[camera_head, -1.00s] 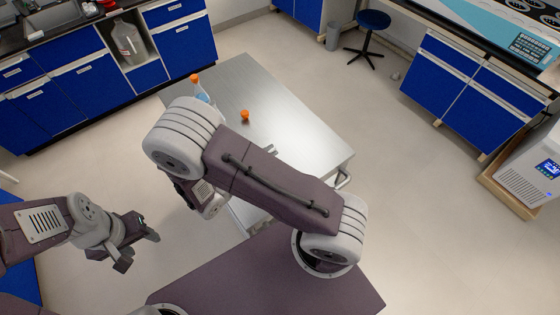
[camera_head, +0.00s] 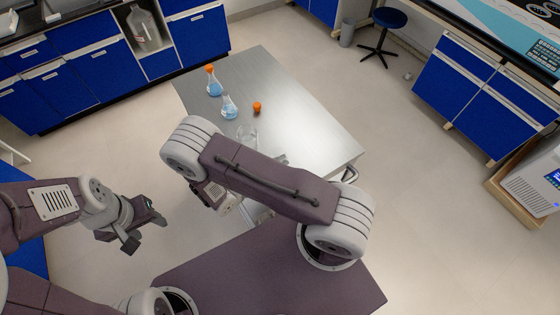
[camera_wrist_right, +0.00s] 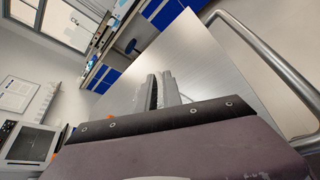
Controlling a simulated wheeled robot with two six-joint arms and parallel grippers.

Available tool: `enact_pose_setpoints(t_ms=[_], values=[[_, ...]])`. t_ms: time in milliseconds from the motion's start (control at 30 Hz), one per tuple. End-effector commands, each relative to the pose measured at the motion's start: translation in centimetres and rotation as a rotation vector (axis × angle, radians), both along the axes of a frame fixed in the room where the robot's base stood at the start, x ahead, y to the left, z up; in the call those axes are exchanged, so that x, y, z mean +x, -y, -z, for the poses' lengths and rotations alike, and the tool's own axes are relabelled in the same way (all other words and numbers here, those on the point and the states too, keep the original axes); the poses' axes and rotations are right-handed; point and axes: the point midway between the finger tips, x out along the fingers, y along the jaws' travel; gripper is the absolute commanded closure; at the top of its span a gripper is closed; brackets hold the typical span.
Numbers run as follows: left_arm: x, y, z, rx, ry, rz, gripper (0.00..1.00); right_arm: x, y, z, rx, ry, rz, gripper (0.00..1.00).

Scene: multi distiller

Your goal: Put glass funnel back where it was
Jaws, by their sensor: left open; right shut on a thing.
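A clear glass vessel (camera_head: 247,133) stands on the steel table (camera_head: 318,130), partly behind my right arm in the head view. I cannot tell whether it is the glass funnel. My right gripper (camera_head: 281,160) is mostly hidden behind the arm in the head view. In the right wrist view its fingers (camera_wrist_right: 161,90) are close together on a thin, unclear thing. That thing's shape does not show. My left gripper (camera_head: 146,231) is open and empty, left of the table and away from it.
A flask with an orange stopper (camera_head: 213,82) and an unstoppered flask (camera_head: 229,106) hold blue liquid on the table. A loose orange stopper (camera_head: 257,107) lies beside them. The table's right part is clear. A metal rail (camera_wrist_right: 268,60) runs along its edge.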

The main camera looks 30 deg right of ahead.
Motion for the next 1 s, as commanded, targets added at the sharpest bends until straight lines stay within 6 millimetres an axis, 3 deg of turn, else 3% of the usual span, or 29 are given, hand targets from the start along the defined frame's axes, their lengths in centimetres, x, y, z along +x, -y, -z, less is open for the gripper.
enact_pose_setpoints(t_ms=[333, 400, 433, 833, 1000], values=[[0.0, 0.0, 0.6, 0.000, 0.000, 0.000, 0.49, 0.0, 0.0, 0.6, 0.001, 0.000, -0.001, 1.00], [0.0, 0.0, 0.4, 0.000, 0.000, 0.000, 0.49, 0.0, 0.0, 0.4, 0.001, 0.000, -0.001, 0.73], [0.0, 0.0, 0.4, 0.000, 0.000, 0.000, 0.49, 0.0, 0.0, 0.4, 0.001, 0.000, -0.001, 0.68], [0.0, 0.0, -0.4, 0.000, 0.000, 0.000, 0.49, 0.0, -0.1, -0.4, 0.000, 0.000, -0.001, 0.68], [0.0, 0.0, -0.9, 0.000, 0.000, 0.000, 0.49, -0.8, -3.0, -1.4, 0.003, 0.002, -0.007, 0.68]])
